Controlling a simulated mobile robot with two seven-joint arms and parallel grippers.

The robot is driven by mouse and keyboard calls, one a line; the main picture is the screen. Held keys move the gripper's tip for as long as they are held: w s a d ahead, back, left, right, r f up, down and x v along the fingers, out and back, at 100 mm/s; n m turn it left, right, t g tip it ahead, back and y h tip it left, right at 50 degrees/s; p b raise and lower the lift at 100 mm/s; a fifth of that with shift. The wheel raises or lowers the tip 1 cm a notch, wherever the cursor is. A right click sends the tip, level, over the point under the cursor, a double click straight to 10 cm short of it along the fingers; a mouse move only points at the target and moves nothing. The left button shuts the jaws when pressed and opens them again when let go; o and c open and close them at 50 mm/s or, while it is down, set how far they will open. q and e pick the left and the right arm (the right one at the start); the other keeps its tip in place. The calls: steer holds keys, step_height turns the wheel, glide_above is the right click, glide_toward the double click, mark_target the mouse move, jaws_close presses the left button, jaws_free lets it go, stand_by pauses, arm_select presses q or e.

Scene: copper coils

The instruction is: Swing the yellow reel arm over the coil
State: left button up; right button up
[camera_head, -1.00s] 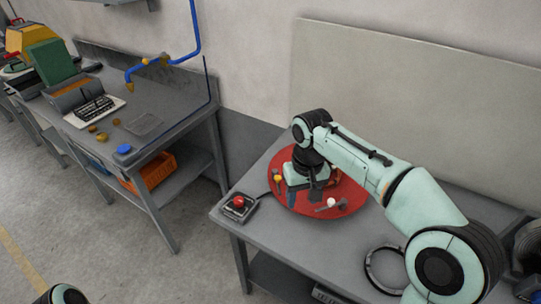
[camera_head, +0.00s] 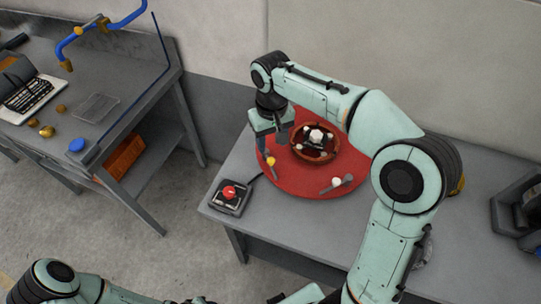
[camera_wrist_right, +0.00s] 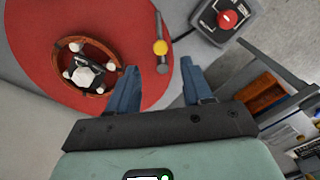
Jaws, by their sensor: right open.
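The yellow reel arm (camera_head: 271,161) is a short grey lever with a yellow knob on the left part of the red disc. The copper coil (camera_head: 333,154) is a brown ring around a dark hub with white knobs, to its right. In the right wrist view the yellow-knobbed arm (camera_wrist_right: 160,47) lies beside the coil (camera_wrist_right: 62,52), apart from it. My right gripper (camera_head: 273,143) is open above the disc's left edge. In the wrist view its fingers (camera_wrist_right: 160,72) straddle the line of the lever, knob beyond the tips; contact is unclear. My left gripper is not visible.
The red disc (camera_head: 290,182) sits on a grey table and also carries a white-knobbed lever (camera_head: 337,183). A red push-button box (camera_head: 230,194) stands at the table's left corner. A dark holder (camera_head: 520,212) is at the right. Another workbench (camera_head: 125,70) stands left.

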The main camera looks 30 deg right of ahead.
mark_target(271, 160)
step_height(271, 160, down, 8)
steer(key=shift+w+r+b, duration=0.15)
steer(key=shift+r+b, duration=0.05)
steer(key=shift+b, duration=0.2)
jaws_close()
